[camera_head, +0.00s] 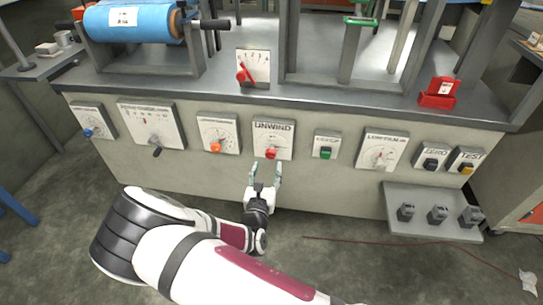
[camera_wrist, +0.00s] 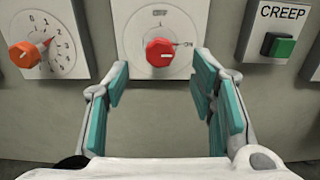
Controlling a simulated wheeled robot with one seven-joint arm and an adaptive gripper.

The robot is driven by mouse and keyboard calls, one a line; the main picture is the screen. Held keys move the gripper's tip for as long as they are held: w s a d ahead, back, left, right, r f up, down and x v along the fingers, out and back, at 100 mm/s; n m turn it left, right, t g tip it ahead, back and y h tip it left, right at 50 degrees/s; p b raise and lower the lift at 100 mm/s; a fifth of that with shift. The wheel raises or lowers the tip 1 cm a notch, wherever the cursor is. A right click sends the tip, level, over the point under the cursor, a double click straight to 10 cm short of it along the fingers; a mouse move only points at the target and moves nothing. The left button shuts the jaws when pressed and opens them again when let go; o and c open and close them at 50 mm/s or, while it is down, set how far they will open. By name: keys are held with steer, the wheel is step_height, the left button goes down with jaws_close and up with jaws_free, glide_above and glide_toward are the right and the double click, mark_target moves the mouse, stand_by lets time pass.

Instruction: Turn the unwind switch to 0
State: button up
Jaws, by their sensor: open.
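The unwind switch is a red knob (camera_head: 271,153) on a white plate marked UNWIND (camera_head: 273,134), on the front of the grey machine. In the wrist view the red knob (camera_wrist: 160,52) sits on a round dial, with small lettering above it and to its right. A pale mark on the knob lies about level, towards the lettering on the right. My gripper (camera_head: 266,172) is open and empty, just in front of and below the plate. In the wrist view its teal-padded fingers (camera_wrist: 160,82) stand apart, left and right below the knob, not touching it.
An orange knob (camera_wrist: 24,53) on a numbered dial is to the left. A green CREEP button (camera_wrist: 280,46) is to the right. Other panels line the machine front. A grey shelf (camera_head: 425,228) with several small dark parts juts out at lower right.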

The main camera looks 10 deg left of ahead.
mark_target(270, 156)
steer(key=w+b, duration=0.2)
steer(key=w, duration=0.6)
steer(key=shift+w+d, duration=0.1)
steer(key=shift+w, duration=0.05)
steer(key=c, duration=1.2)
